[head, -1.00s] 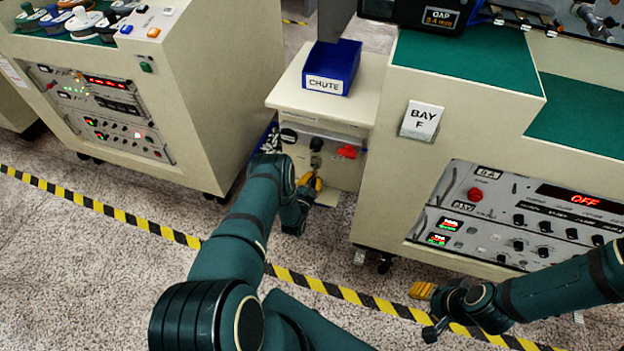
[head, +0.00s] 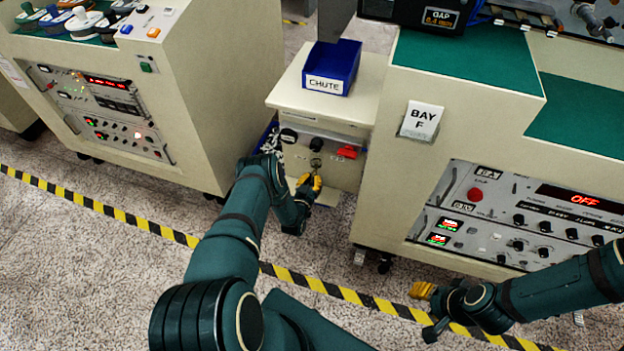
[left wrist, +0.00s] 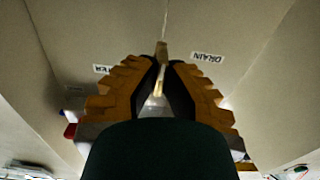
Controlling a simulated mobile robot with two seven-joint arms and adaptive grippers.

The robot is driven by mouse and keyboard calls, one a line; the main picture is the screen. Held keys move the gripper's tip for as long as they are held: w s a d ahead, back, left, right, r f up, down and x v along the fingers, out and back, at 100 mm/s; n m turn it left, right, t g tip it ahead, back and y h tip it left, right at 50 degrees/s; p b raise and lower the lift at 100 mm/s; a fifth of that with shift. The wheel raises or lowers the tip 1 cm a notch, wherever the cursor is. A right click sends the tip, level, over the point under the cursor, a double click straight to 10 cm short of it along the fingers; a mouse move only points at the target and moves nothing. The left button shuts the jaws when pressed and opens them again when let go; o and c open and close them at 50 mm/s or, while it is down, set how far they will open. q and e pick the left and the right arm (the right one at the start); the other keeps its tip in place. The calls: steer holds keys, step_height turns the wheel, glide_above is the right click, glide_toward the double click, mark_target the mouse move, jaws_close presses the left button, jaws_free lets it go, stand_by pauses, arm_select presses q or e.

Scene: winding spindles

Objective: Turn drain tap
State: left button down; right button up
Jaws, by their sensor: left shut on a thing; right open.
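The white cabinet (head: 338,172) under the chute carries the tap fittings on its front. My left gripper (head: 311,181) is at the lower part of that front, and its yellow fingers hide the drain tap in the head view. In the left wrist view, the fingers (left wrist: 160,68) are closed on the small brass-coloured drain tap (left wrist: 162,50), beside the DRAIN label (left wrist: 207,57). How far the tap is turned cannot be told. My right gripper (head: 421,291) is open and empty above the floor at the lower right.
A red handle (head: 348,152) and a black knob (head: 289,135) sit higher on the cabinet front. A blue CHUTE bin (head: 332,70) stands on top. The BAY F console (head: 376,190) and the left console (head: 225,110) flank the narrow gap.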

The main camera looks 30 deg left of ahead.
stand_by(0.4)
arm_select(q)
steer(key=c, duration=1.1)
jaws_free()
steer(key=shift+o, duration=0.2)
steer(key=v, duration=1.2)
